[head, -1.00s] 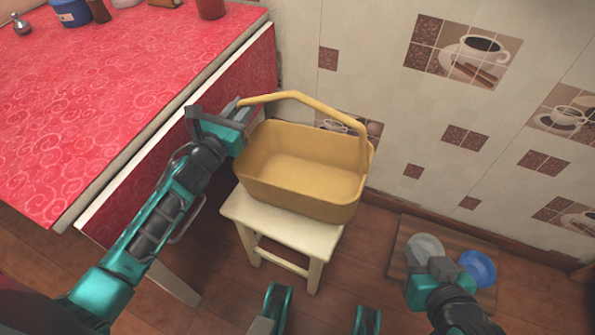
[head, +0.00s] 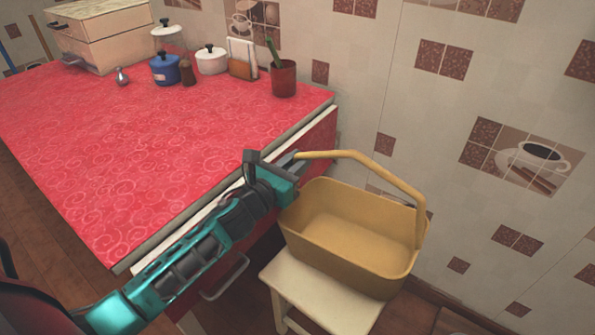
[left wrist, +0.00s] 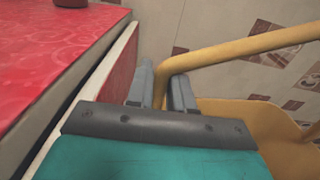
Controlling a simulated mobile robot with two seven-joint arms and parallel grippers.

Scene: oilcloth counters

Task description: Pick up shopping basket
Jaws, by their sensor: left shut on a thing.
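The yellow shopping basket (head: 350,248) is empty and upright over the white stool (head: 318,300), beside the red-covered counter. It appears to rest on the seat; I cannot tell whether there is a gap. Its arched handle (head: 372,164) stands up. My left gripper (head: 291,159) is shut on the left end of the handle, near the counter edge. In the left wrist view, the fingers (left wrist: 162,90) close around the handle (left wrist: 235,52), with part of the basket (left wrist: 255,130) to the right. My right gripper is not in view.
The red counter (head: 150,150) stands close on the left, with a drawer handle (head: 225,278) on its front. A red cup (head: 284,78), a white pot (head: 211,60) and a blue pot (head: 164,70) stand at its back. The tiled wall (head: 470,110) is close behind the basket.

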